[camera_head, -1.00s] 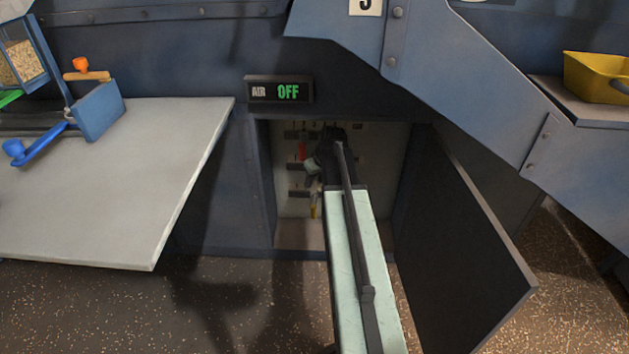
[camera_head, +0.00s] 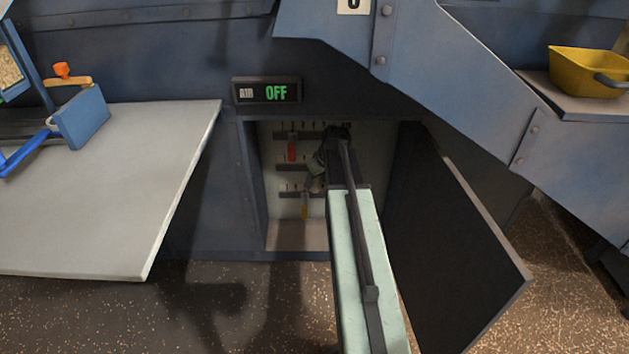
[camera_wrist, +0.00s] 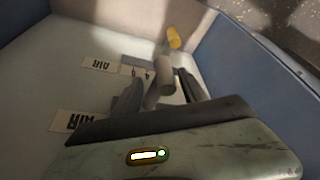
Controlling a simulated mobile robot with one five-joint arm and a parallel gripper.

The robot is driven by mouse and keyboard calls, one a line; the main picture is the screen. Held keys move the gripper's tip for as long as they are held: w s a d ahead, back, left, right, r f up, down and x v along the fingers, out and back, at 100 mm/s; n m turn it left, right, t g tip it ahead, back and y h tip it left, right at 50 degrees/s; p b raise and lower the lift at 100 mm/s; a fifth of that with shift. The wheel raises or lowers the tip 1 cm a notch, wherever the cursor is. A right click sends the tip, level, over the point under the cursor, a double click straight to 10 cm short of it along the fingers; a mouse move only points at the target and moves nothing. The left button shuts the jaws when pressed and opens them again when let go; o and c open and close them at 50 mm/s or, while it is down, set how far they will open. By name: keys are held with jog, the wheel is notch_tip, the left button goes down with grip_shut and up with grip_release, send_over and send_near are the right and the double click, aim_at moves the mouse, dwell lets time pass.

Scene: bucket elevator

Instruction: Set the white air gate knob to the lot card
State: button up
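My gripper (camera_wrist: 157,92) is inside an open wall cabinet. In the wrist view its two dark fingers stand apart on either side of a pale grey-white knob (camera_wrist: 159,97), apparently the white air gate knob. Gaps show beside the knob; I cannot tell whether a finger touches it. In the head view my gripper (camera_head: 315,176) covers part of the panel and the white knob is not clear. I cannot make out a lot card.
A red handle (camera_head: 292,150) and a yellow handle (camera_head: 305,207) are on the panel; a yellow knob (camera_wrist: 173,38) shows in the wrist view. The open cabinet door (camera_head: 445,245) stands right of my arm. A grey table (camera_head: 110,210) is at left, a yellow scoop (camera_head: 585,72) at right.

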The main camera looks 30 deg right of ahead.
jog(key=shift+w+a, duration=0.15)
jog(key=shift+a, duration=0.05)
jog(key=shift+r, duration=0.15)
jog(key=s+p, duration=0.1)
jog(key=s, duration=1.1)
jog(key=shift+s+r, duration=0.25)
jog(key=shift+r, duration=0.15)
jog(key=shift+s, duration=0.1)
